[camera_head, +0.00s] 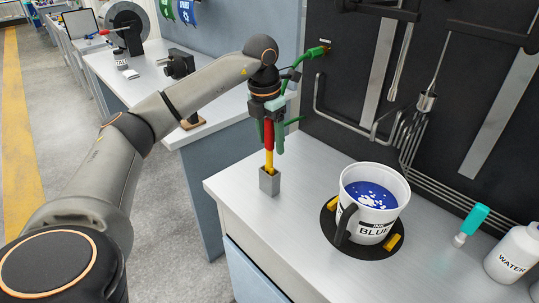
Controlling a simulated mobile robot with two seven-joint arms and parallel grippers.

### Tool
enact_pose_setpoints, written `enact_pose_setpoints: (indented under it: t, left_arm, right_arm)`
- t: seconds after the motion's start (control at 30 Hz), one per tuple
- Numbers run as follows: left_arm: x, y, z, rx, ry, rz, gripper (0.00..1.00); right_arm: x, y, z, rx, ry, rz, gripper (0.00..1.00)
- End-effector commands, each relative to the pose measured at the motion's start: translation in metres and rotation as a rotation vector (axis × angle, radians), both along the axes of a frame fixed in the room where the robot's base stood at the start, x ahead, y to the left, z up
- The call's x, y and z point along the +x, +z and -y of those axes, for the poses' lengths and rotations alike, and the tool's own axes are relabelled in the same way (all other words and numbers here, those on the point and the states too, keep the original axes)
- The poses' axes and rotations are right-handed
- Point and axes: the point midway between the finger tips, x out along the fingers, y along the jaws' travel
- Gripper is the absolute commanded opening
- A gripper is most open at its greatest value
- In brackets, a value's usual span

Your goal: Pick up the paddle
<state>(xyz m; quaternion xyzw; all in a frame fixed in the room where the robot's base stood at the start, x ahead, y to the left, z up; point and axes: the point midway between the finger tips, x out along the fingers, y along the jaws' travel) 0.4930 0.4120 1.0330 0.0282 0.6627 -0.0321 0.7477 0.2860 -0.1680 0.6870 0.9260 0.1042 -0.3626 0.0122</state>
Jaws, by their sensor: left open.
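My left gripper (271,135) points down over the grey-white worktop (235,190). Its jaws are open at the upper part of a thin upright tool with a red upper part (268,138) and a yellow lower part (269,160), which looks like the paddle. The tool's lower end stands in a small grey square holder (269,181). The gripper partly hides the tool's top, and I cannot tell whether the fingers touch it. My right gripper is out of view.
An open white bucket marked BLUE (366,218), with blue ink inside, stands on a black round plate (333,241). A teal-handled tool (474,220) and a WATER bottle (512,255) are at right. Pipes (345,117) run along the dark back panel. The worktop between holder and bucket is clear.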

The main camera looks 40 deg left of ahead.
Motion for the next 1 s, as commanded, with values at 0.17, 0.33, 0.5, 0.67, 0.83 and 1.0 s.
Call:
enact_pose_setpoints:
  t: [0.17,0.33,0.5,0.67,0.83,1.0]
  left_arm:
    - [0.0000,0.0001,-0.0001,0.000,0.000,0.000,0.64]
    - [0.0000,0.0003,-0.0002,0.000,0.000,0.000,0.45]
    - [0.0001,0.0005,-0.0002,0.000,0.000,0.001,0.26]
    - [0.0001,0.0005,-0.0002,0.000,0.000,0.001,0.08]
    - [0.0000,0.0005,-0.0001,0.000,0.000,0.001,0.00]
    - [0.0001,0.0007,-0.0001,0.000,0.000,0.001,0.00]
  right_arm:
    - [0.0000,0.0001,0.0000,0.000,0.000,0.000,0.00]
    - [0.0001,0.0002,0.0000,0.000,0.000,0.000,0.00]
    - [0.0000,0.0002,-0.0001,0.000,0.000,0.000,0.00]
    - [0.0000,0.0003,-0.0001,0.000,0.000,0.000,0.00]
    - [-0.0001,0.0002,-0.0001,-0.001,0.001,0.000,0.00]
    - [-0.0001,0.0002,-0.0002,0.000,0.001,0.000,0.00]
